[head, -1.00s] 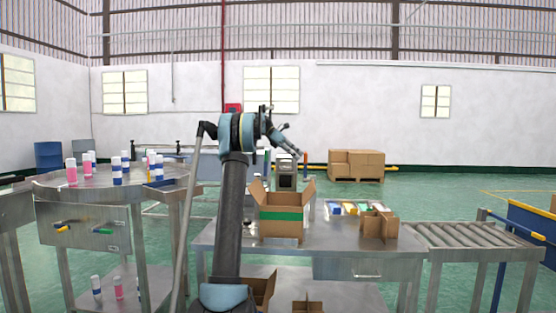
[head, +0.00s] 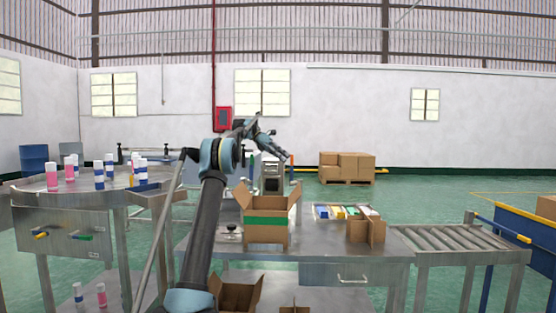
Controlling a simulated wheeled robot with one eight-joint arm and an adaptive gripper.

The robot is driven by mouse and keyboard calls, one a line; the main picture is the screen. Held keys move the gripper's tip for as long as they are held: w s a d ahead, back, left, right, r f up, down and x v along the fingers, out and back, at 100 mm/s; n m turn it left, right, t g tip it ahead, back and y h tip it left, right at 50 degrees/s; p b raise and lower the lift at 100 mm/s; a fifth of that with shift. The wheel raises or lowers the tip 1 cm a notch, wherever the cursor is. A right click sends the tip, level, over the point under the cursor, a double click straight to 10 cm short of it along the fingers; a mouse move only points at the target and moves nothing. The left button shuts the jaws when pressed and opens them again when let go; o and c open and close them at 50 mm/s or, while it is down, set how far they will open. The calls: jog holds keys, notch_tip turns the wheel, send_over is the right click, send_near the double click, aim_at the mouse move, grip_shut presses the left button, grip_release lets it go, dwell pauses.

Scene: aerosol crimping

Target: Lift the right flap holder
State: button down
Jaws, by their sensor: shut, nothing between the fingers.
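An open cardboard box (head: 265,235) with a green band stands on the metal worktable, its flaps spread up and outward. I cannot pick out the right flap holder on it for certain. A small dark and metal item (head: 230,233) sits on the table just left of the box; I cannot tell what it is. My gripper (head: 284,157) is shut and empty, raised above and behind the box in the picture, pointing down to the right. It looks apart from the box, with no contact visible.
A roller conveyor (head: 455,238) adjoins at right. A round table (head: 70,188) with several spray cans stands at left. Stacked cartons (head: 347,166) are far behind.

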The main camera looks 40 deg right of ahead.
jog(key=shift+s+d, duration=0.2)
jog(key=shift+d, duration=0.1)
dwell(0.4)
